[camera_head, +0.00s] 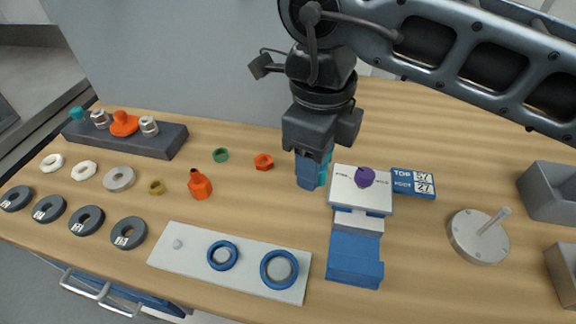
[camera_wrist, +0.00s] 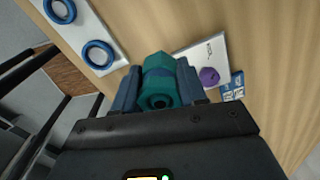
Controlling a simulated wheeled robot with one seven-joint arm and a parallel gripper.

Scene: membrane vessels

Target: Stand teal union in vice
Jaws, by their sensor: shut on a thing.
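My gripper (camera_head: 313,180) is shut on the teal union, with its blue fingers on either side of it. The teal union (camera_wrist: 158,85) shows between the fingers in the wrist view, and only a sliver of it (camera_head: 325,172) shows in the head view. I cannot tell whether it touches the table. The blue and grey block that looks like the vice (camera_head: 355,258) stands to the right and nearer the front, joined to or against a white plate (camera_head: 345,196). A purple knob (camera_head: 365,177) sits on that plate. My gripper is just left of the plate.
A blue label card (camera_head: 413,183) and a metal disc with a rod (camera_head: 478,236) lie to the right. A white board with blue rings (camera_head: 230,262) lies at front left. Orange fittings (camera_head: 200,185), several grey rings and a dark rack (camera_head: 125,135) fill the left.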

